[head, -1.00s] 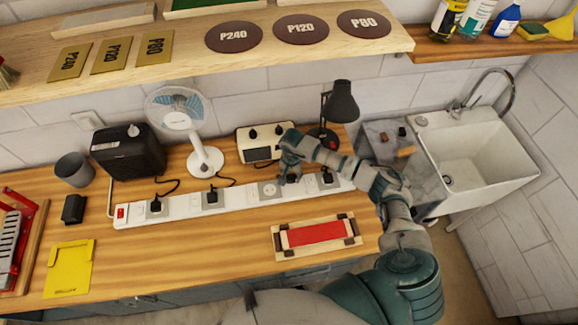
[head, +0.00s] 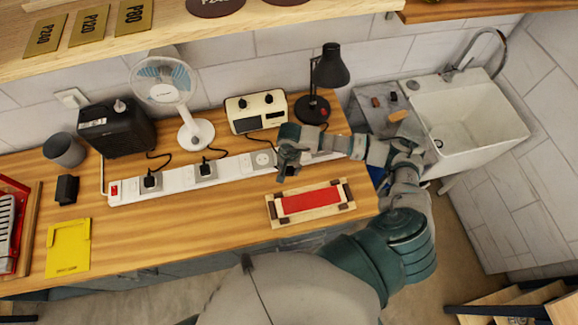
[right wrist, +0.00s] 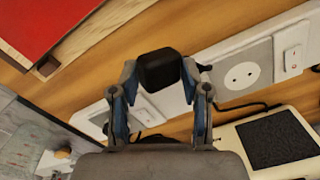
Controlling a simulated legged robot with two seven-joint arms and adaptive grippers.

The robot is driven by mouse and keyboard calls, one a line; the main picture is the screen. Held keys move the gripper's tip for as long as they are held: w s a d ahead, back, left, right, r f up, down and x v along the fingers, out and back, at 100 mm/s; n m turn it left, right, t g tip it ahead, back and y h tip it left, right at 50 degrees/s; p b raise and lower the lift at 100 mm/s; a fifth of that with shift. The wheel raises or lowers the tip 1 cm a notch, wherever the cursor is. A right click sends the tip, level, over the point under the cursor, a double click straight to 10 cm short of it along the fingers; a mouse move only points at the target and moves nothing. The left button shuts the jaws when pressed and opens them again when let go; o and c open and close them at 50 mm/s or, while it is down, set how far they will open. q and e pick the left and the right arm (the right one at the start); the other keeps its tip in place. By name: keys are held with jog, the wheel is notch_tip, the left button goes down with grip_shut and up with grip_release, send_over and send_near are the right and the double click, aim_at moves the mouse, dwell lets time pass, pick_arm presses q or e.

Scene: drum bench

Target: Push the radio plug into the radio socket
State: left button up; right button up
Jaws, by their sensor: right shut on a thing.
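The black radio plug (right wrist: 160,70) is between the fingertips of my right gripper (right wrist: 158,80), which is shut on it. In the head view my right gripper (head: 287,172) is over the front edge of the power strip, to the right of the radio socket (head: 262,159). The radio socket, a round white outlet on a grey plate, also shows empty in the right wrist view (right wrist: 242,76). The plug is apart from it. The plug's pins are hidden. The cream radio (head: 256,111) stands behind the strip. My left gripper is out of view.
The white power strip (head: 129,190) holds other black plugs (head: 205,170). A fan (head: 196,133), a black heater (head: 117,128) and a lamp (head: 312,108) stand behind. A wooden frame with a red panel (head: 310,202) lies in front. Radio cord (right wrist: 240,106) runs near the gripper.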

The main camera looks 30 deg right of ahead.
jog(key=shift+w+a+b, duration=0.25)
jog(key=shift+w+b, duration=0.2)
jog(key=shift+b, duration=0.05)
jog(key=shift+w+a+r+t+y+b, duration=0.2)
jog(key=shift+w+a+t+y+b, duration=0.25)
jog(key=shift+w+b, duration=0.4)
jog(key=shift+w+a+r+t+y+b, duration=0.25)
jog(key=shift+w+a+t+y+b, duration=0.15)
jog(key=shift+w+b, duration=0.4)
jog(key=shift+w+a+r+t+y+b, duration=0.2)
jog(key=shift+w+a+t+y+b, duration=0.2)
jog(key=shift+w+b, duration=0.45)
jog(key=shift+w+a+r+t+y+b, duration=0.3)
jog(key=shift+w+a+y+b, duration=0.15)
jog(key=shift+w+b, duration=0.5)
jog(key=shift+w+a+r+t+y+b, duration=0.15)
jog(key=shift+w+a+t+y+b, duration=0.3)
jog(key=shift+b, duration=0.75)
jog(key=shift+w+a+r+t+y+b, duration=0.1)
jog(key=shift+w+a+r+y+b, duration=0.3)
jog(key=shift+w+b, duration=0.6)
jog(key=shift+w+a, duration=0.15)
jog(key=shift+a, duration=0.05)
